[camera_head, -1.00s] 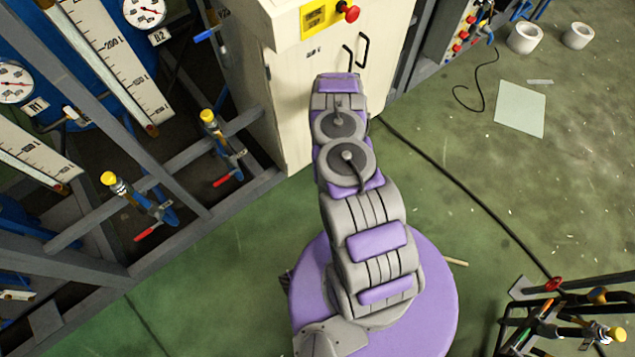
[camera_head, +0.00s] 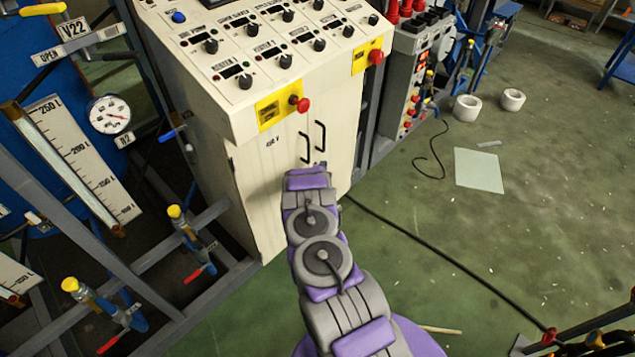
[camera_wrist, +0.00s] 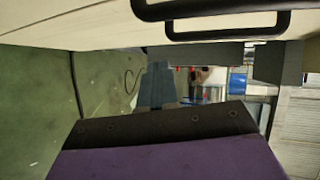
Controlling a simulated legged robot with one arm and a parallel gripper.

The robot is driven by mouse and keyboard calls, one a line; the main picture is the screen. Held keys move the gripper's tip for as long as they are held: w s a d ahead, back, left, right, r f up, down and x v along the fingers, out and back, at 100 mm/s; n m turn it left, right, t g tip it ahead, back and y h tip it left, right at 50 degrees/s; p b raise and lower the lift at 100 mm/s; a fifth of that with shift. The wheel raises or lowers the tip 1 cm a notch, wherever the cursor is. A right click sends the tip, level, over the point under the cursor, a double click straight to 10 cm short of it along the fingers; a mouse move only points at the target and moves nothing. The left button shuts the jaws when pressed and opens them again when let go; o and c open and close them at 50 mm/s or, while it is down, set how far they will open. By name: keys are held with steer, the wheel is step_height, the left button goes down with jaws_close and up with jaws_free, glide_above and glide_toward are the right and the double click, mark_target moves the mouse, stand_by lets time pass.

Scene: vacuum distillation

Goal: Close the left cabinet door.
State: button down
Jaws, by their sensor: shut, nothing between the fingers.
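The cream control cabinet (camera_head: 210,100) stands ahead of me in the head view. Its left door (camera_head: 265,185) is upright and looks about flush with the front; I cannot tell whether a thin gap remains. The left door's black handle (camera_head: 304,148) is beside the right door's handle (camera_head: 320,136). In the wrist view, the cream front and black handles (camera_wrist: 230,30) cross the top. My gripper (camera_wrist: 158,85) is shut and empty, below the handles in that picture; contact cannot be told. In the head view my arm's end hides the fingers and the doors' lower middle.
A pipe frame with yellow-capped valves (camera_head: 178,213) stands at left. A black cable (camera_head: 430,262) runs over the green floor. Open floor lies to the right, with a pale sheet (camera_head: 479,170) and two white rolls.

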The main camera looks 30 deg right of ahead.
steer(key=s+d+r+p, duration=0.2)
steer(key=s, duration=0.7)
steer(key=shift+s+r+p, duration=0.25)
steer(key=shift+r+p, duration=0.05)
steer(key=shift+r, duration=0.05)
